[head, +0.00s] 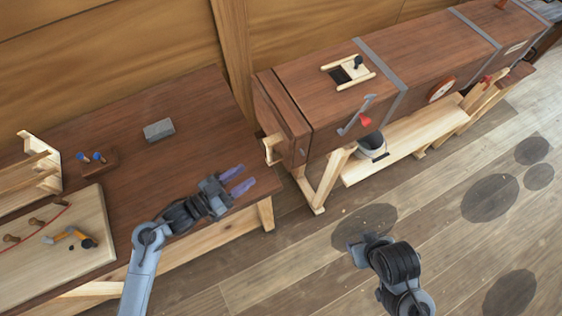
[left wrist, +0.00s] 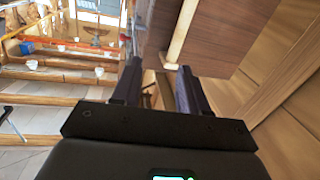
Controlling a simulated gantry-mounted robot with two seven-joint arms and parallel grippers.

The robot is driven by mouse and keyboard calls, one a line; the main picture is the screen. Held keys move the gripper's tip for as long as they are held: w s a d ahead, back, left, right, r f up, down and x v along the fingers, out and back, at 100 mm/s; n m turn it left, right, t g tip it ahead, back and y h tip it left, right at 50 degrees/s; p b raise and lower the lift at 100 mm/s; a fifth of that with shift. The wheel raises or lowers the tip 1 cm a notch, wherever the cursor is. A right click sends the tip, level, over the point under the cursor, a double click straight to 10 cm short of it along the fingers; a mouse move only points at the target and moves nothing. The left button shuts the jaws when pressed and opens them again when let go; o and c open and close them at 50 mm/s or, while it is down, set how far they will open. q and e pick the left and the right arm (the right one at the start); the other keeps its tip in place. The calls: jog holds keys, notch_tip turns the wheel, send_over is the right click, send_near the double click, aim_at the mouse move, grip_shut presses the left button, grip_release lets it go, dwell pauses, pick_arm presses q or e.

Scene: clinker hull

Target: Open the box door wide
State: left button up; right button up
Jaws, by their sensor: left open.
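The box (head: 340,105) is a long brown wooden chest with grey metal bands, raised on a pale wooden stand. Its door (head: 279,118) is a thick brown panel across the left end and looks shut or nearly so. A pale wooden handle (head: 270,148) sits on the door's outer face. My left gripper (head: 243,180) is open and empty over the bench's right end, just left of and below the handle.
The brown bench (head: 205,115) holds a grey block (head: 158,130), blue-tipped pegs on a block (head: 95,160) and a pale board (head: 60,245). A bucket (head: 371,145) stands under the box. A red-ended lever (head: 358,118) is on its front. Open floor lies in front.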

aim_at(269, 146)
pick_arm(q)
jog(key=shift+m, duration=0.4)
jog(key=w+d, duration=0.2)
jog(key=w, duration=0.1)
jog(key=w+d, duration=0.3)
jog(key=w+d+b, duration=0.1)
jog(key=w+d, duration=0.2)
jog(key=shift+d+r, duration=0.2)
jog(key=shift+r, duration=0.2)
jog(key=shift+c, duration=0.3)
grip_shut()
